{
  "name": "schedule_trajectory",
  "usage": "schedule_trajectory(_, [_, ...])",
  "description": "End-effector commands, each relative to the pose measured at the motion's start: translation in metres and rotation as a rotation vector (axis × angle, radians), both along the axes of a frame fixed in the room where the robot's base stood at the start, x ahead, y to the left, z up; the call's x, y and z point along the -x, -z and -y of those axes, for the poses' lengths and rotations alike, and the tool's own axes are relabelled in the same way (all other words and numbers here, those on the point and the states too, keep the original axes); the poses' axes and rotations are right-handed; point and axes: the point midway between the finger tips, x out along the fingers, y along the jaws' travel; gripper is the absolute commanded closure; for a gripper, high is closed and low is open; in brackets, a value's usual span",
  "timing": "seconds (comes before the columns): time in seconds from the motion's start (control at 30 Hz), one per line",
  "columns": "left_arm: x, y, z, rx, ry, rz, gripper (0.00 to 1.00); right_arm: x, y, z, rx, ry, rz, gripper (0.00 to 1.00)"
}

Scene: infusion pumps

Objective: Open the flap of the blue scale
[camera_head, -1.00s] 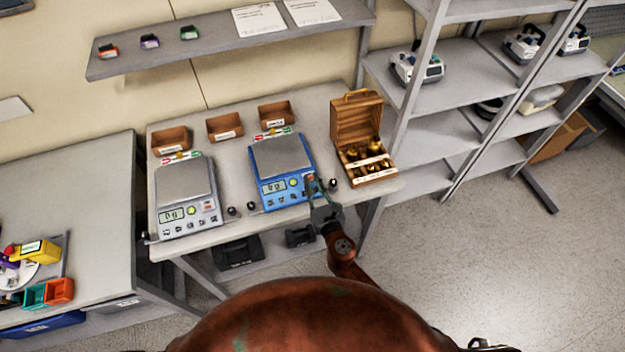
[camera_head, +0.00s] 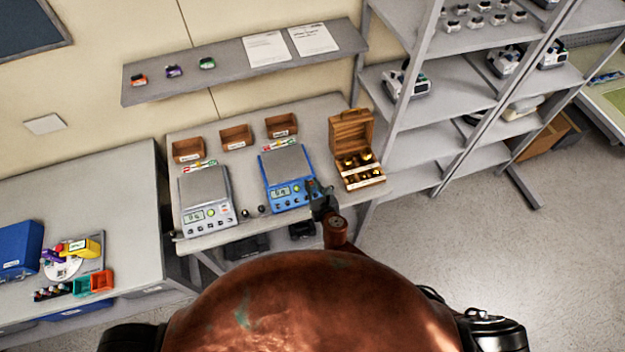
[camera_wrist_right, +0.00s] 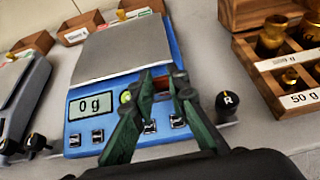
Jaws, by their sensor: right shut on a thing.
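The blue scale (camera_head: 288,180) stands on the bench, with a grey pan and a display reading 0 g. In the right wrist view the blue scale (camera_wrist_right: 171,49) fills the middle, with a round green button and several keys on its front panel. My right gripper (camera_head: 316,187) is at the front right of the scale. In the wrist view its two green fingers (camera_wrist_right: 161,82) reach over the right part of the panel, closed on a small part there, apparently the flap, which the fingers largely hide. My left gripper is out of view.
A grey scale (camera_head: 206,196) stands to the left. A wooden box of brass weights (camera_head: 357,160) is close on the right. A black knob marked R (camera_wrist_right: 227,101) is beside the blue scale.

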Motion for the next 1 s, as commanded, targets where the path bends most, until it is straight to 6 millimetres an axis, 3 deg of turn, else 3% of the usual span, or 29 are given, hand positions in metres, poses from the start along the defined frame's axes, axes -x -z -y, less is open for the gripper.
schedule_trajectory(0.03, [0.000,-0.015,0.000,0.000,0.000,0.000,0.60,-0.002,-0.009,0.000,0.008,-0.001,-0.015,1.00])
schedule_trajectory(0.1, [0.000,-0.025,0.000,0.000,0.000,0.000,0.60,-0.002,-0.010,-0.001,0.016,-0.001,-0.042,1.00])
schedule_trajectory(0.5, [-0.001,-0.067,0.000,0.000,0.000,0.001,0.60,-0.011,-0.017,-0.003,0.077,-0.003,-0.222,1.00])
schedule_trajectory(0.73, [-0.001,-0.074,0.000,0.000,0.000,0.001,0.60,-0.019,-0.021,-0.006,0.128,-0.004,-0.374,1.00])
schedule_trajectory(1.0, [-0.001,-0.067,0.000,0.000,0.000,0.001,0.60,-0.030,-0.024,-0.010,0.195,-0.002,-0.576,1.00])
